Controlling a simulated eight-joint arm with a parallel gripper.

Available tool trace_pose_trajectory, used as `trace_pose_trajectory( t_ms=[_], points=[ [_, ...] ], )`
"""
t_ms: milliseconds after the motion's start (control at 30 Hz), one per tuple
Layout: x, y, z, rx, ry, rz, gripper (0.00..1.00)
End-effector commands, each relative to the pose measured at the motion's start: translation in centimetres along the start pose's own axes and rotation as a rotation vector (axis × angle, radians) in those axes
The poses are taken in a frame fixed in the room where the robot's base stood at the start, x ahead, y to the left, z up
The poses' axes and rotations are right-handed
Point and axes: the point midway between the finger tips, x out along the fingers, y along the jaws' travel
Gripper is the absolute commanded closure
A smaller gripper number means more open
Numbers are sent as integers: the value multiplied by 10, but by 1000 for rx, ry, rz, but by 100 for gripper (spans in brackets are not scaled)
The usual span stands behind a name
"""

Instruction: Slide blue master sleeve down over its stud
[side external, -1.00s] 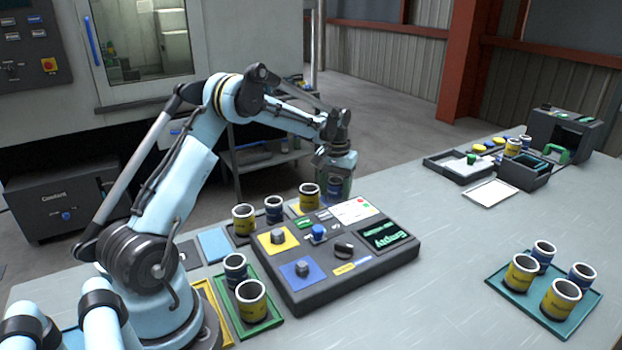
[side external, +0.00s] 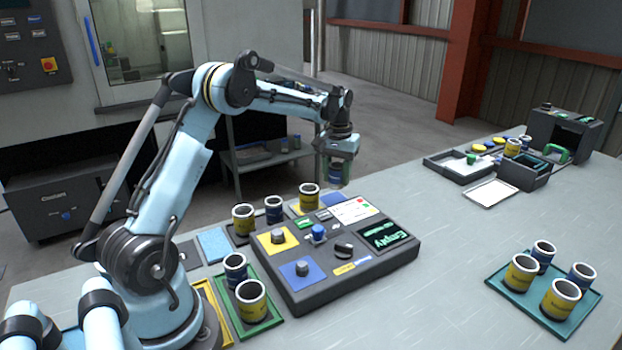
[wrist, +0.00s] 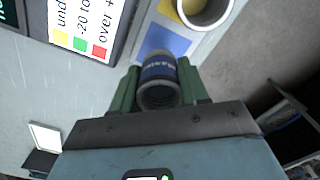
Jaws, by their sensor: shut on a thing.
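My gripper (side external: 340,168) is shut on the blue master sleeve (wrist: 158,82), a blue-banded ring with a dark bore. It holds the sleeve between its green fingers, above the table behind the grey console (side external: 335,285). In the side view the fingers partly hide the sleeve (side external: 335,180). A short grey stud (side external: 302,268) stands bare on the console's blue square (side external: 315,279). A second stud (side external: 278,236) stands on the yellow square. In the wrist view an empty blue pad (wrist: 163,42) lies beyond the sleeve, beside a yellow sleeve (wrist: 205,12).
Yellow and blue sleeves stand on a green tray (side external: 262,326) in front and a teal tray (side external: 505,296) at right. The table between is clear.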

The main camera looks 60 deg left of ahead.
Motion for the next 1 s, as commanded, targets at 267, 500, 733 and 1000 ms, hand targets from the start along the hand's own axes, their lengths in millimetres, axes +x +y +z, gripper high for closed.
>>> trace_pose_trajectory(
  t_ms=[267, 500, 733, 1000],
  points=[
    [-37, 51, 44, 9, -1, 2, 95],
    [-58, 77, 66, 6, -1, 2, 95],
    [-70, 85, 87, 6, -1, 2, 95],
    [-90, 81, 147, 6, -1, 2, 95]
  ],
)
